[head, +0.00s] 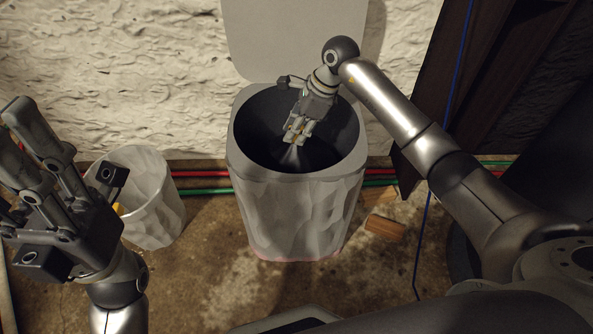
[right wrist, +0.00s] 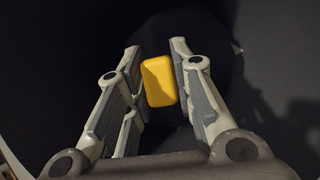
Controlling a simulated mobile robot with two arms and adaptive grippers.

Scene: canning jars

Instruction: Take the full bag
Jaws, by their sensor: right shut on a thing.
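A tall white bin (head: 300,215) stands in the middle of the head view with its lid (head: 290,35) raised against the wall. Inside it is a dark bag (head: 292,158), drawn up to a peak under my right gripper (head: 297,133). The right gripper reaches down into the bin mouth and is shut on the bag's yellow top piece. In the right wrist view this yellow piece (right wrist: 160,82) sits between the fingers of the right gripper (right wrist: 163,80), with dark material around. My left gripper (head: 28,135) is at the left, away from the bin, its fingers apart and empty.
A smaller white bin (head: 160,205) stands at the left, partly behind my left gripper, with something yellow at it. A wooden block (head: 385,227) lies on the floor right of the tall bin. Red and green hoses (head: 205,174) run along the rough white wall.

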